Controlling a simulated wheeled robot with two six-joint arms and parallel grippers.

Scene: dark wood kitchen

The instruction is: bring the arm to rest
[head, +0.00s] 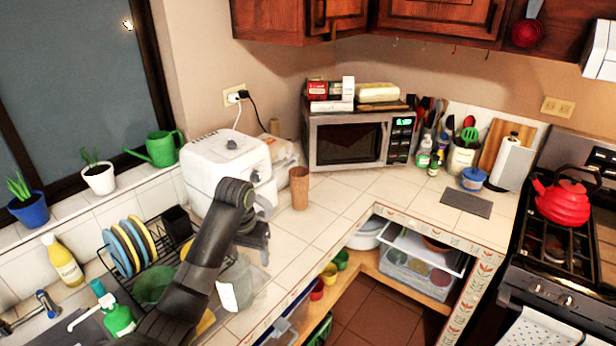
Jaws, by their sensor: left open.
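My left arm rises from the bottom of the head view, bends at the top, and ends in the left gripper (262,250). The gripper is open, and I see nothing held between its fingers. It is over the tiled counter (300,232), in front of the white appliance (230,168) and right of the dish rack. Its height above the counter is hard to judge. The arm hides part of the rack and sink area. My right gripper is not in view.
A brown cup (299,188) stands right of the gripper. A clear container with a white label (228,296) stands below it, near the counter edge. The dish rack (120,280) holds plates and a green bowl. A microwave (350,140) stands behind. The counter right of the cup is clear.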

